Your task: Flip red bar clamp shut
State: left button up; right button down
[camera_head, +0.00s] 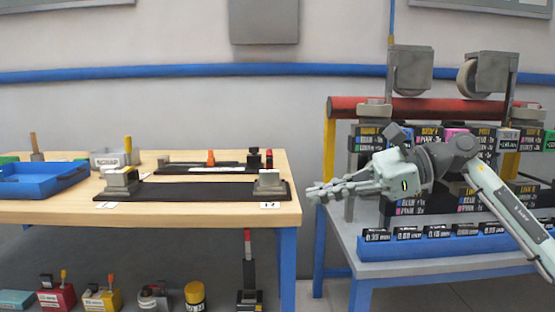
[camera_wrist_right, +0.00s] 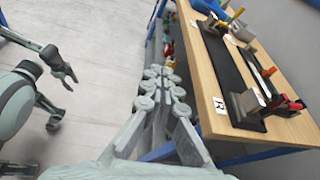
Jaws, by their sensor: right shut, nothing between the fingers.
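A thick red bar (camera_head: 440,108) lies across the top of the right bench's frame. A grey clamp-like block (camera_head: 374,111) sits on its left part, and another (camera_head: 527,116) near its right end. I cannot tell whether either is open. My right gripper (camera_head: 312,193) is shut and empty, between the wooden table and the right bench, left of and below the bar. It also shows in the right wrist view (camera_wrist_right: 162,76), pointing along the wooden table's edge. My left gripper seems to show at that view's left (camera_wrist_right: 66,74); its jaw state is unclear.
The wooden table (camera_head: 50,212) holds a blue tray (camera_head: 40,181), a black rail (camera_head: 195,191) with grey end blocks, and a small red upright part (camera_head: 269,158). A blue bin row (camera_head: 450,247) lines the right bench's front. Several tools stand below the wooden table.

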aim_at(269, 155)
jog(key=i, duration=1.5)
